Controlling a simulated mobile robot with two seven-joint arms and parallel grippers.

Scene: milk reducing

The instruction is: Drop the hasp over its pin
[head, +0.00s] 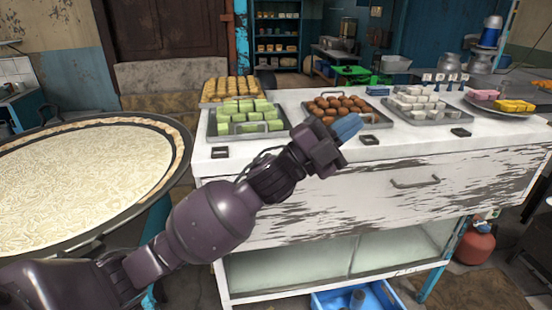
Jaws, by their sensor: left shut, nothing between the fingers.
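My left gripper (347,128) has blue fingers that are shut with nothing between them. It is in front of the white counter (300,200), near the counter's front top edge. Its arm comes in from the lower left and crosses the counter's front. I cannot make out a hasp or its pin for certain. A brown door (165,30) stands at the back left, and a small fitting (227,17) shows at its right edge, too small to identify. My right gripper is not in view.
A wide pan of pale liquid (85,165) stands at the left. The counter holds trays of green sweets (246,118), brown balls (338,106) and white pieces (418,98). A drawer handle (414,183) is on its front. A red gas cylinder (476,246) stands lower right.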

